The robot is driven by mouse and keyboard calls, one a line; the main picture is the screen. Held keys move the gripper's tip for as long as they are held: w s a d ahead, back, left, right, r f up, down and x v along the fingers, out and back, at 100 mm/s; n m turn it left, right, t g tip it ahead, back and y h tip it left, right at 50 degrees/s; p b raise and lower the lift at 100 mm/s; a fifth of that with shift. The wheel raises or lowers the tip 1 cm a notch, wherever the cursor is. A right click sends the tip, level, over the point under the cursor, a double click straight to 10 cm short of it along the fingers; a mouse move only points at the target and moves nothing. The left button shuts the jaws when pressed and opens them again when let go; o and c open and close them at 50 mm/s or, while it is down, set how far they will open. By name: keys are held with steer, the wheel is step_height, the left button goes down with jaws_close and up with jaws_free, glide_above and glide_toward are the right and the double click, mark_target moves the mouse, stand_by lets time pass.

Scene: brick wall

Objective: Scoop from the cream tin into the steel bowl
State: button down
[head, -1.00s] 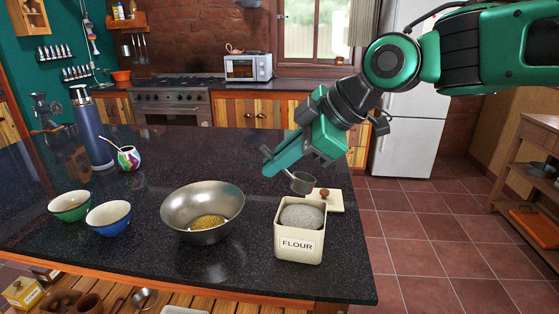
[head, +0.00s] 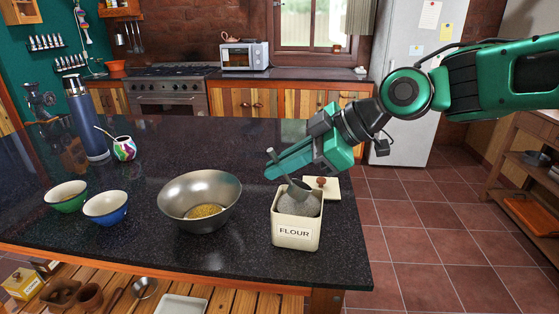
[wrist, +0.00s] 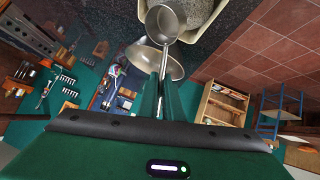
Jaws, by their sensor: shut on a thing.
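The cream tin (head: 294,236), marked FLOUR, stands open near the right front of the dark counter, with grey-white powder (head: 312,205) inside. The steel bowl (head: 199,199) stands to its left and holds some yellow grainy stuff (head: 204,211). My gripper (head: 276,168) is above and behind the tin, shut on the handle of a metal scoop (head: 298,190). The scoop's cup is at the tin's mouth, low against the powder; whether powder is in it I cannot tell.
A cream lid with a wooden knob (head: 321,183) lies behind the tin. Left of the steel bowl are a blue bowl (head: 106,208), a green bowl (head: 67,197), a gourd cup (head: 124,149) and a blue flask (head: 86,120). The counter behind the steel bowl is clear.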

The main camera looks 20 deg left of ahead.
mark_target(270, 151)
steer(key=shift+f+h, duration=0.5)
steer(key=shift+f, duration=2.15)
steer(key=shift+t, duration=0.5)
steer(key=shift+a+r, duration=0.1)
steer(key=shift+r, duration=2.45)
steer(key=shift+s+a+r+n+t+h, duration=0.25)
steer(key=shift+r+h, duration=0.1)
steer(key=shift+r, duration=0.2)
steer(key=shift+s+a+r+n+t+h, duration=0.2)
steer(key=shift+s+a+r+h, duration=0.15)
steer(key=shift+r, duration=0.25)
steer(key=shift+s+a+r+n+t+h, duration=0.15)
steer(key=shift+s+r+n+t+h, duration=0.1)
steer(key=shift+r+h, duration=0.25)
steer(key=shift+w, duration=0.1)
